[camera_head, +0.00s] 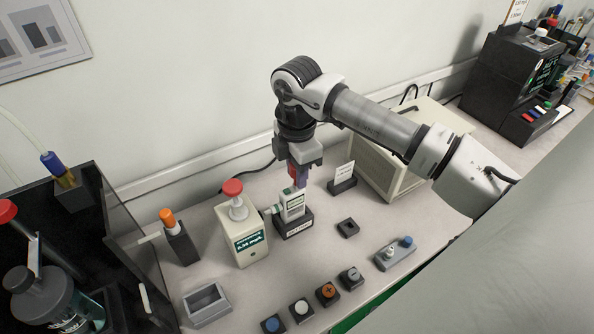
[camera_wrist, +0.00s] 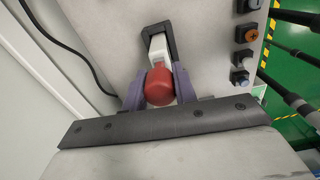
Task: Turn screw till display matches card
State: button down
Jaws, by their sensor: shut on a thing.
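A white handheld tester (camera_head: 291,206) with a small display stands upright in a black stand (camera_head: 294,226) on the bench. The tester also shows in the wrist view (camera_wrist: 158,47), in its dark stand (camera_wrist: 174,33). My gripper (camera_head: 299,176) points straight down over the tester. In the wrist view, its purple fingers (camera_wrist: 160,90) are shut on a red rounded knob (camera_wrist: 159,86) at the tester's top, which appears to be the screw. A white card (camera_head: 345,172) stands in a black holder just right of the tester; its writing is too small to read.
A beige box (camera_head: 249,246) with a red knob and a lit display stands close left of the tester. An orange-capped item (camera_head: 175,237) is farther left. Several button blocks (camera_head: 327,292) line the front edge. A small dark block (camera_head: 348,228) and a beige case (camera_head: 377,175) are to the right.

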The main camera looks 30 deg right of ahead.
jog(key=shift+m+b, duration=1.45)
jog(key=shift+m, duration=0.25)
jog(key=shift+m+b, duration=1.4)
jog(key=shift+m, duration=0.1)
jog(key=shift+m+b, duration=2.2)
jog(key=shift+m, duration=0.3)
jog(key=shift+s+r, duration=0.1)
jog(key=shift+s, duration=0.05)
jog(key=c, duration=1.3)
grip_release()
jog(key=shift+c, duration=0.2)
jog(key=o, duration=0.3)
